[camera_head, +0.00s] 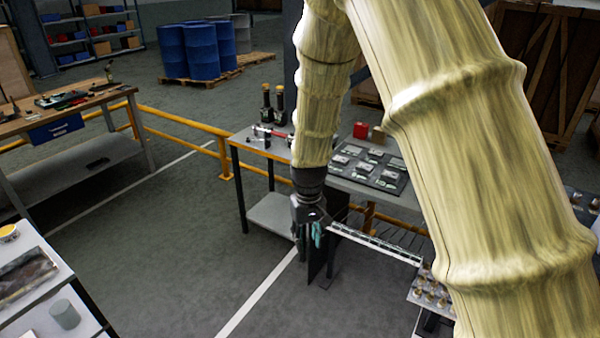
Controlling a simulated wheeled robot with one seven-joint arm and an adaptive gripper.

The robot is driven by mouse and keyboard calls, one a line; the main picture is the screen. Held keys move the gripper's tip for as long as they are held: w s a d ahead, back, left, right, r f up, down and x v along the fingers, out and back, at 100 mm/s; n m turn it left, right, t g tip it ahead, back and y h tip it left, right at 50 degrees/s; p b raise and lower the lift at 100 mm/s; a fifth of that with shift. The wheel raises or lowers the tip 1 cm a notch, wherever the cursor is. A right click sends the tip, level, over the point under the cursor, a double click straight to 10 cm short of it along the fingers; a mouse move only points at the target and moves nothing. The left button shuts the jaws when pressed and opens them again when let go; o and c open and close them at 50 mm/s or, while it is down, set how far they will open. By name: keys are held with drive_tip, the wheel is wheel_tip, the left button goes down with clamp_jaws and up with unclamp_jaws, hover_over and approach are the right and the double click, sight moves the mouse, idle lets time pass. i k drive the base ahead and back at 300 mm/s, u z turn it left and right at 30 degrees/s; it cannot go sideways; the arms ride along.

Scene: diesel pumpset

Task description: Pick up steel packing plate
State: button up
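My arm comes down from the top of the view, and my gripper (308,238) hangs at its end with the fingers pointing down. It is in front of the grey work table (262,152). The fingers are small and dark against the floor, so I cannot tell if they are open or shut, or if they hold anything. A dark tray (352,178) with several small metal pieces lies on the table, right of my arm. I cannot pick out the steel packing plate for certain; the pieces are too small to tell apart, and my arm hides part of the table.
A long pale rail (378,244) runs from near my gripper to a rack of small brass-coloured parts (432,288). Yellow railing (185,121) and blue drums (202,52) are behind.

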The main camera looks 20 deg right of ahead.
sight(338, 159)
drive_tip(key=u, duration=0.55)
drive_tip(key=i, duration=2.45)
drive_tip(key=z, duration=1.35)
drive_tip(key=i, duration=0.85)
drive_tip(key=z, duration=0.85)
